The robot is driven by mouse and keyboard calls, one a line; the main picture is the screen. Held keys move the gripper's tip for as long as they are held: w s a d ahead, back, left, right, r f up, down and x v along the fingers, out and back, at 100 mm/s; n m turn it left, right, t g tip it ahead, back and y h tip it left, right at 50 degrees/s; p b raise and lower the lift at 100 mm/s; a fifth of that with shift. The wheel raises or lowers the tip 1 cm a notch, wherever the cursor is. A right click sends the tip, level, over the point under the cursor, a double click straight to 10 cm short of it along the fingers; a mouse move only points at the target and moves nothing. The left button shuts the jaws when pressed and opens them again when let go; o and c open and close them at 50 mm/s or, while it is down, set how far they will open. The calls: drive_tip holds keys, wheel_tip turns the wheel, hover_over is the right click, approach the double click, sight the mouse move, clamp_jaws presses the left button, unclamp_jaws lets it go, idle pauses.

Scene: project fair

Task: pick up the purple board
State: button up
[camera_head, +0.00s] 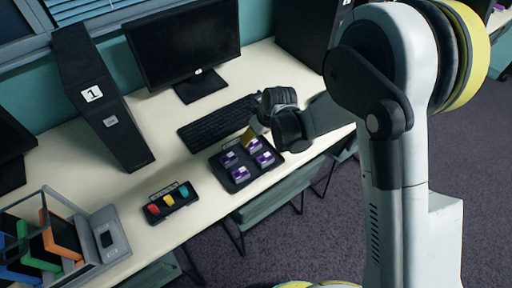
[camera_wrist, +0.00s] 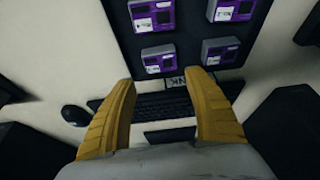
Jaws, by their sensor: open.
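Several purple boards with pale labels sit in a dark tray (camera_head: 229,187) on the desk. They include a back-left board (camera_head: 229,159), a back-right board (camera_head: 254,146) and a front-left board (camera_head: 240,174). In the wrist view, one purple board (camera_wrist: 158,58) and another purple board (camera_wrist: 221,51) lie nearest the fingertips, with others at the top edge. My gripper (camera_wrist: 163,80) is open with nothing between its yellow fingers. In the head view my gripper (camera_head: 249,136) hangs over the tray's back edge, beside the back-right board.
A keyboard (camera_head: 219,123) lies behind the tray, with a monitor (camera_head: 184,45) beyond it. A black tower marked 1 (camera_head: 100,105) stands to the left. A small rack with red, yellow and green pieces (camera_head: 171,200) is left of the tray. A clear-sided bin (camera_head: 45,240) is at far left.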

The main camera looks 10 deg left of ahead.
sight(253, 144)
drive_tip(key=b+x, duration=0.1)
drive_tip(key=x, duration=0.1)
drive_tip(key=b+x, duration=0.1)
drive_tip(key=x, duration=0.1)
drive_tip(key=s+b+x, duration=0.1)
drive_tip(key=x, duration=0.1)
drive_tip(key=shift+d+f, duration=0.25)
drive_tip(key=shift+d, duration=0.1)
drive_tip(key=shift+r, duration=0.15)
drive_tip(key=c, duration=0.9)
